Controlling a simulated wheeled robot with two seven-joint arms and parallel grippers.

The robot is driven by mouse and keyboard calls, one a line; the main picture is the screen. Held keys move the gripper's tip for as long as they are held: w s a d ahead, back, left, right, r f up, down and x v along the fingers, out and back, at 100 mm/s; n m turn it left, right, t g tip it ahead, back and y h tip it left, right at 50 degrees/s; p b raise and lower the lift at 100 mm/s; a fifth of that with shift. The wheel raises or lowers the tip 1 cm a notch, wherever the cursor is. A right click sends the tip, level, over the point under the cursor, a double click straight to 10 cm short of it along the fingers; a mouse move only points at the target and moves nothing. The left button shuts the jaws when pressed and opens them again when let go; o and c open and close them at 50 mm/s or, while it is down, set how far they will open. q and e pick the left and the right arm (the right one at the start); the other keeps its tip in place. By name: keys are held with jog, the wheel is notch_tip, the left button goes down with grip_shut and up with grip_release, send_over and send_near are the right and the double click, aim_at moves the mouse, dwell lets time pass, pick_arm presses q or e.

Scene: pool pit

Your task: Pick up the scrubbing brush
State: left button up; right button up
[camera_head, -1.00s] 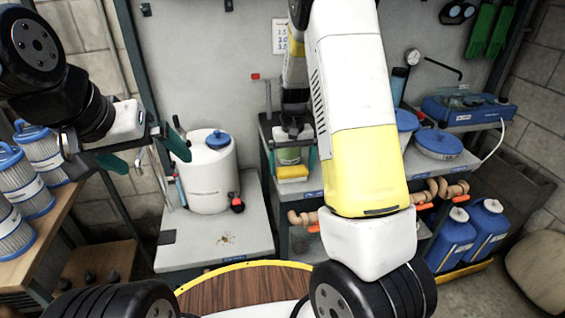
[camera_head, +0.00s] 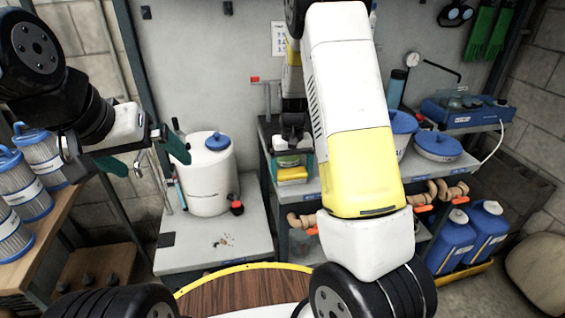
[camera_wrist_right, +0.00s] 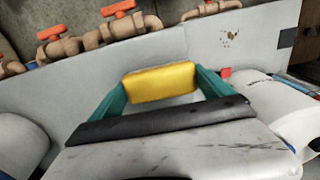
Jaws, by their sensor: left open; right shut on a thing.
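My right gripper (camera_head: 291,160) points down at the left end of the grey shelf unit. It is shut on a yellow block (camera_head: 292,175), which I take to be the scrubbing brush. In the right wrist view the yellow block (camera_wrist_right: 160,82) sits between the two teal fingertips of the gripper (camera_wrist_right: 162,88). Its bristles cannot be made out, and I cannot tell whether it touches the shelf. My left gripper (camera_head: 146,156) is open and empty at the left, in front of the wall panel.
A white drum (camera_head: 208,180) stands on a low grey bench (camera_head: 215,250) left of the shelf unit. Blue-lidded tubs (camera_head: 434,147) and a blue device (camera_head: 465,112) are on the shelf. Pipes with orange handles (camera_head: 425,207) lie below. Filter cartridges (camera_head: 30,195) stand at far left.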

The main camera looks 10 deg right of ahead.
aim_at(291, 171)
jog(key=shift+r, duration=0.65)
notch_tip(291, 171, up, 2)
jog(key=shift+r, duration=0.15)
jog(key=s+a, duration=0.2)
jog(key=s, duration=0.5)
jog(key=s+a+r, duration=0.1)
jog(key=s, duration=0.7)
jog(key=shift+s+a+r, duration=0.15)
jog(key=shift+s+a, duration=0.15)
jog(key=shift+a, duration=0.05)
